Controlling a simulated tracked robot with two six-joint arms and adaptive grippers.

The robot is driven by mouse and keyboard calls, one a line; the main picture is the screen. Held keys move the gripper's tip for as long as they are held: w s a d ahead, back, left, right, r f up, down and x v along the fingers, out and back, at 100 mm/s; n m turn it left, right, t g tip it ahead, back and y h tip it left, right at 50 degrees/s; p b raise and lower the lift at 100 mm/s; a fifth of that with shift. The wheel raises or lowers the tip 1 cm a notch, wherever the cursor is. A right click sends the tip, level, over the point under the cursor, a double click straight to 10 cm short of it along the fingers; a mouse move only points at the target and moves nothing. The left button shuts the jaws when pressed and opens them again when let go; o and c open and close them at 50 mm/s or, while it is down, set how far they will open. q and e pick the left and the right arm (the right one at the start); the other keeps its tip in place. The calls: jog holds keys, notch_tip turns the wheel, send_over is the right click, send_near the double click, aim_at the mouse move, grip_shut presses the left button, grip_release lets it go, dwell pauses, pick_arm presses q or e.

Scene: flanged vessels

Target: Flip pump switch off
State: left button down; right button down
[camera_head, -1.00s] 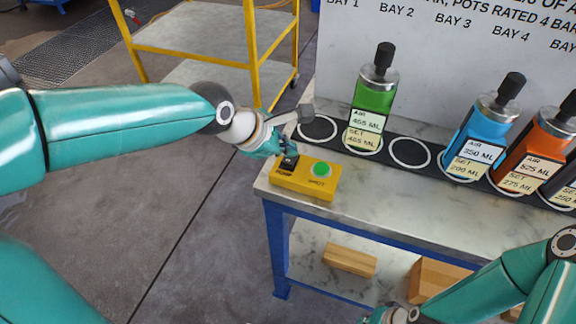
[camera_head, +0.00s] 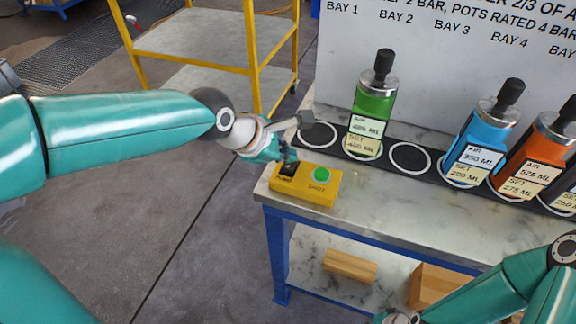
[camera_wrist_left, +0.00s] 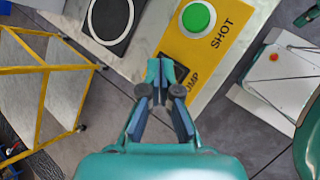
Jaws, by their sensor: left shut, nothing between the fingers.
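The yellow control box (camera_head: 318,187) sits at the left end of the bench, with a green SHOT button (camera_head: 321,175). Its dark pump switch (camera_head: 287,169) is beside the button, on the left. My left gripper (camera_head: 290,157) is shut and empty right at the switch and partly covers it. In the left wrist view, the shut fingertips (camera_wrist_left: 161,78) overlap the PUMP end of the yellow box (camera_wrist_left: 190,50). The switch is mostly hidden there, so I cannot tell its position or whether the fingers touch it. My right gripper (camera_head: 384,318) is cut off at the bottom edge.
A green vessel (camera_head: 373,102), a blue vessel (camera_head: 482,135) and an orange vessel (camera_head: 540,150) stand in a row of ringed bays behind the box. A yellow-framed cart (camera_head: 253,50) stands behind the left arm. The bench top (camera_head: 400,205) right of the box is clear.

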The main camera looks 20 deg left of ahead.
aim_at(288, 165)
pick_arm(q)
jog(key=shift+f, duration=0.15)
jog(key=shift+s+f+b, duration=0.1)
jog(key=shift+f+b, duration=0.15)
jog(key=shift+b, duration=0.1)
jog(key=shift+s+f+b, duration=0.1)
jog(key=shift+f+b, duration=0.2)
jog(key=shift+f, duration=0.05)
dwell(0.7)
jog(key=shift+r, duration=0.15)
jog(key=shift+r+p, duration=0.65)
jog(key=shift+p, duration=0.1)
jog(key=shift+r, duration=0.15)
jog(key=r+p, duration=0.2)
jog(key=w+r+p, duration=0.1)
jog(key=r+p, duration=0.1)
jog(key=shift+r, duration=0.4)
jog(key=shift+f, duration=0.1)
dwell(0.3)
